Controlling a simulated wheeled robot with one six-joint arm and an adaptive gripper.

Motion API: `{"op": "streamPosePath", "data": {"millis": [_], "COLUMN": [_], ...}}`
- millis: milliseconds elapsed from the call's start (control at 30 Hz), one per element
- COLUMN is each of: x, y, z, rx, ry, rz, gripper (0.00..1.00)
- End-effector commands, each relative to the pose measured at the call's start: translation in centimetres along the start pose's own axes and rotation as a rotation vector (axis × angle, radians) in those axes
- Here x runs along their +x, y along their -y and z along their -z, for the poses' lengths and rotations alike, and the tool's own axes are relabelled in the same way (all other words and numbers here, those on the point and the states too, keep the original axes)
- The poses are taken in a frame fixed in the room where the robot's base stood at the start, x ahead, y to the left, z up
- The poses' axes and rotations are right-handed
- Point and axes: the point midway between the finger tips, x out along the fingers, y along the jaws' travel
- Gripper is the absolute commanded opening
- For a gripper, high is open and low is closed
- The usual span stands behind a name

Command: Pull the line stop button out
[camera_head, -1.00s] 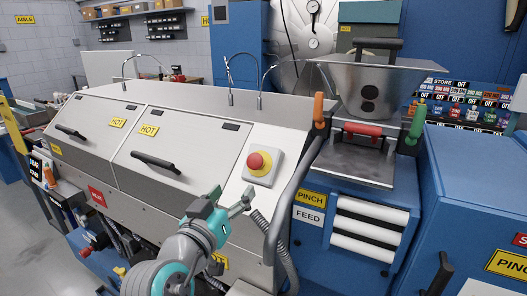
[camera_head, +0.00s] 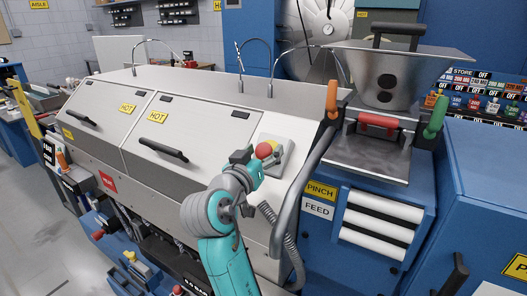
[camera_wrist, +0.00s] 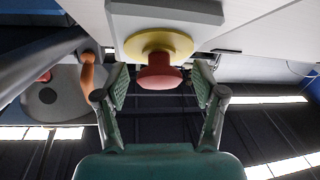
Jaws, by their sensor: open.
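The line stop button is a red mushroom head (camera_head: 264,151) on a yellow collar, on a pale box fixed to the sloped front of the grey machine. In the wrist view the red button (camera_wrist: 159,74) juts from its yellow ring (camera_wrist: 158,43) and pale box. My gripper (camera_head: 252,160) is close at the button's left in the head view and partly covers the box. In the wrist view my gripper (camera_wrist: 160,82) is open, with one finger on each side of the red head and a visible gap on both sides.
Two covers marked HOT (camera_head: 127,108) with black handles lie to the left. A grey hose (camera_head: 301,185) runs just right of the button. A steel hopper (camera_head: 384,78) with orange and green handles stands farther right, above the blue PINCH/FEED cabinet.

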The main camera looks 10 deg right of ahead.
Motion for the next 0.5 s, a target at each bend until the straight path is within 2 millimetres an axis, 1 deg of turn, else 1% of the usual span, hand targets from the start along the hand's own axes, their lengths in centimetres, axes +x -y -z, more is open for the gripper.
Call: {"op": "streamPosePath", "data": {"millis": [100,367,400,467,500], "x": [0.49,0.53,0.53,0.52,0.52], "y": [-0.04,-0.02,-0.02,-0.02,-0.02], "z": [-0.04,-0.02,-0.02,-0.02,-0.02], "rx": [-0.001,0.000,0.000,0.000,0.000], "ry": [0.001,0.001,0.000,0.000,0.000], "rz": [-0.001,0.000,0.000,0.000,0.000], "gripper": [0.70,0.70,0.60,0.45,0.35]}}
